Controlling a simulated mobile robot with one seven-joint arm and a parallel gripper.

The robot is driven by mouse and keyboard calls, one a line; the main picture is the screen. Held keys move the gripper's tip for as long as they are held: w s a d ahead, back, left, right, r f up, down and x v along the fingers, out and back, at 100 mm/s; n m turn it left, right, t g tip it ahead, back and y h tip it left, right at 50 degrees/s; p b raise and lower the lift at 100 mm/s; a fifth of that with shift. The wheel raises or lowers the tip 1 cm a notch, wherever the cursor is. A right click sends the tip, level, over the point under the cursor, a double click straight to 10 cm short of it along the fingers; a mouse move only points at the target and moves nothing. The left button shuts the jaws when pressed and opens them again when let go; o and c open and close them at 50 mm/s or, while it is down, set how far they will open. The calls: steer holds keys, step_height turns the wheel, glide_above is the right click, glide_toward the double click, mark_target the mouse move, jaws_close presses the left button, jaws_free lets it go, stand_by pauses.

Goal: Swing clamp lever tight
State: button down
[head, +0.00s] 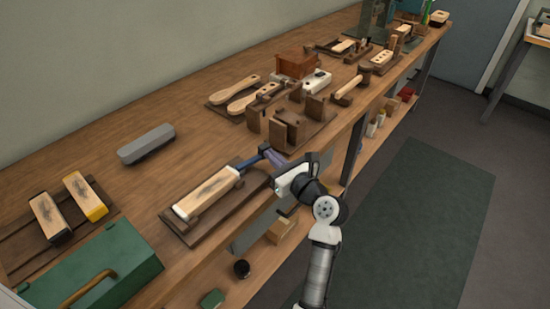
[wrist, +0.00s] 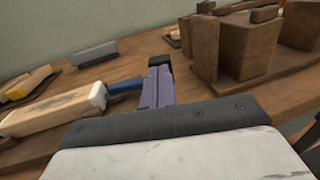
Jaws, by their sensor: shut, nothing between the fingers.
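A pale wooden brush block (head: 208,190) lies on a dark wooden base board (head: 232,203) near the bench's front edge. A dark blue lever (head: 250,162) sticks out from the block's far right end. In the wrist view, the lever (wrist: 124,87) runs from a white piece (wrist: 98,95) at the end of the wooden block (wrist: 48,113). My gripper (head: 267,150) is shut and empty at the lever's free end. In the wrist view, its purple-grey fingers (wrist: 158,82) stand against or just beside the lever's tip. I cannot tell if they touch; the fingers partly hide that end.
Upright wooden blocks (head: 289,130) stand on a board just beyond my gripper. A grey block (head: 146,144) lies to the left at the back. A green box (head: 105,262) and two brushes on a rack (head: 18,250) are at the near left. Bench space behind the board is clear.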

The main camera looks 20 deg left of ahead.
steer(key=shift+w, duration=0.1)
steer(key=shift+w+a+r+n+g+y+p, duration=0.15)
steer(key=shift+w+n+g+y+p, duration=0.15)
steer(key=shift+g+p, duration=0.2)
steer(key=shift+w+a+r+n+g+y+p, duration=0.15)
steer(key=shift+n+g+y+p, duration=0.15)
steer(key=shift+n+g+p, duration=0.15)
steer(key=shift+w+a+p, duration=0.1)
steer(key=shift+w+p, duration=0.05)
steer(key=shift+p, duration=0.4)
steer(key=shift+w+a+f+p, duration=0.2)
steer(key=shift+p, duration=0.1)
steer(key=shift+d, duration=0.15)
